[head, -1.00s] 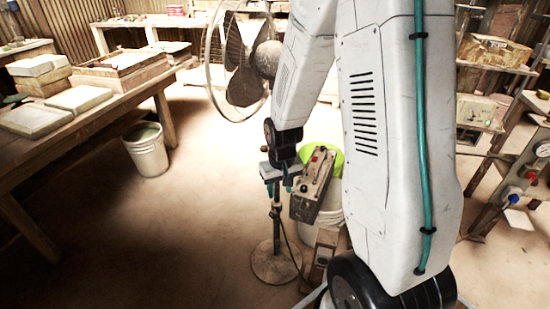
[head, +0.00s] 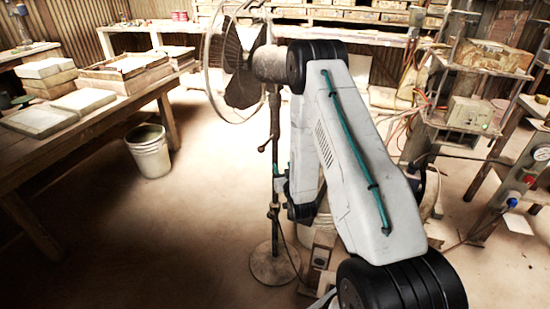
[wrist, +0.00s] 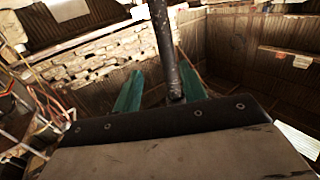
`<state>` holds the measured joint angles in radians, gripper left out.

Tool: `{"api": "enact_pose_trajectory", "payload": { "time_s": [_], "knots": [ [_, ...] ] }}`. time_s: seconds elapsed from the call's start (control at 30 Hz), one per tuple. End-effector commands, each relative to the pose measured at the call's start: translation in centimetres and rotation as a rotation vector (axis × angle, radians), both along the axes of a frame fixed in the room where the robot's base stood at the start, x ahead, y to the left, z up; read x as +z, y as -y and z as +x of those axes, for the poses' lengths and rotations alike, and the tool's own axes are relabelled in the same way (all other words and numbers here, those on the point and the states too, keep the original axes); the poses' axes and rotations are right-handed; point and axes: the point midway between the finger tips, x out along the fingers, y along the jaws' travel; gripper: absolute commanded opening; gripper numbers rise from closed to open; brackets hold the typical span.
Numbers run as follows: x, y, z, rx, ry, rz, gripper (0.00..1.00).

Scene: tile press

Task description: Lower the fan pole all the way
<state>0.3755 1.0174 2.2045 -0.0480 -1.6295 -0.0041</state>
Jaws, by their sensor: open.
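The standing fan (head: 243,62) faces left in the head view, on a dark upright pole (head: 275,125) with a round base (head: 274,265) on the floor. A small knob (head: 264,148) sticks out left from the pole at mid-height. My gripper (head: 279,184) is beside the pole below that knob, partly hidden by my arm. In the wrist view the pole (wrist: 166,45) runs between the two teal fingers of my gripper (wrist: 160,62). The fingers are apart, with a gap on the left; contact on the right is hard to tell.
A wooden table (head: 95,120) with tile slabs stands at left, with a white bucket (head: 148,150) beside it. Shelving (head: 470,120) and a machine with a gauge (head: 520,180) stand at right. The floor left of the fan base is clear.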

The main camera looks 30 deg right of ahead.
Motion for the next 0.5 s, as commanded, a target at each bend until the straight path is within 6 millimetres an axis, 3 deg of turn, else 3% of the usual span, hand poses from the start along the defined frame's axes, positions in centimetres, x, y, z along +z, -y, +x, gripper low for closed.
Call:
{"api": "enact_pose_trajectory", "payload": {
  "time_s": [0.17,0.5],
  "knots": [
    [0.6,-0.5,1.6,0.013,0.026,-0.008,0.42],
    [0.5,1.3,6.4,0.011,0.023,-0.007,0.42]
  ]
}}
